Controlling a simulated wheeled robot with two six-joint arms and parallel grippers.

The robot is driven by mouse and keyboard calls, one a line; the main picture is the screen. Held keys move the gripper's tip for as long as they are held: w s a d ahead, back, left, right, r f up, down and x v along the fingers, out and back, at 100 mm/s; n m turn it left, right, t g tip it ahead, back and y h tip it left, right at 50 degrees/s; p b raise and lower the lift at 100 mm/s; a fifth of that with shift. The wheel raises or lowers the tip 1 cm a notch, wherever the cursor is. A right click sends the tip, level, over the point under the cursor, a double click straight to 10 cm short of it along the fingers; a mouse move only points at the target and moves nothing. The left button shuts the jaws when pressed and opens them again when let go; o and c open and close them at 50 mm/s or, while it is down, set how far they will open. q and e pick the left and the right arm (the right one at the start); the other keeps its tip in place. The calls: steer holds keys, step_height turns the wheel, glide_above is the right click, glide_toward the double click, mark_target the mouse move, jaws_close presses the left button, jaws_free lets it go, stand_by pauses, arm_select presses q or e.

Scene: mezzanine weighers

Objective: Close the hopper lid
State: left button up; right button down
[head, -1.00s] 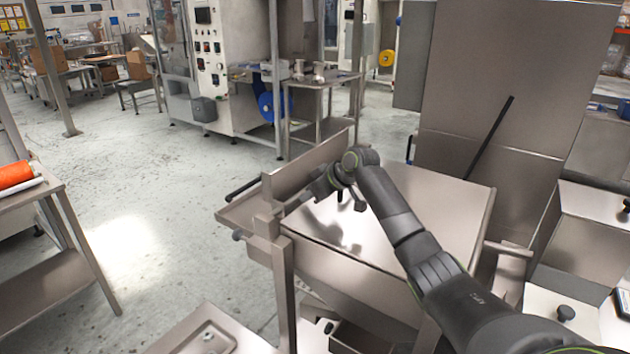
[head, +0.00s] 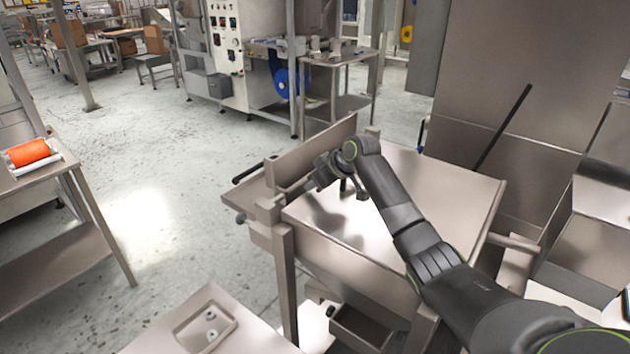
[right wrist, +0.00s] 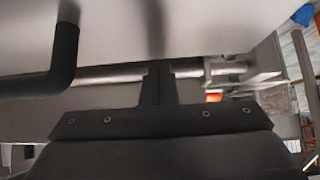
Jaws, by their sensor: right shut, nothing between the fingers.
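The hopper is a steel bin in the middle of the head view. A broad flat steel panel (head: 425,190), apparently its lid, lies across its top; I cannot tell whether it is fully seated. A narrow steel plate (head: 312,158) stands upright along its left edge. My right gripper (head: 318,184) is beside this plate, above the panel's left end. In the right wrist view its fingers (right wrist: 157,84) are shut and empty. A black bent handle (right wrist: 58,65) shows left of them, apart from the fingers. My left gripper is out of view.
A steel table with an orange spool (head: 28,152) stands at the left. A tall steel panel (head: 540,80) with a black rod (head: 502,130) rises behind the hopper at the right. A steel surface with a recess (head: 255,335) is at the front. Open floor (head: 170,180) lies left.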

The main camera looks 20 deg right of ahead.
step_height(320, 180, up, 4)
steer(key=shift+f+p, duration=0.1)
steer(key=shift+p, duration=0.8)
steer(key=shift+s+d+r+b, duration=0.3)
steer(key=shift+s+d+b, duration=0.15)
steer(key=shift+s+b, duration=0.35)
arm_select(q)
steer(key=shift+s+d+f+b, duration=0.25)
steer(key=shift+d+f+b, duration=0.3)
steer(key=shift+b, duration=0.65)
arm_select(e)
steer(key=v, duration=0.8)
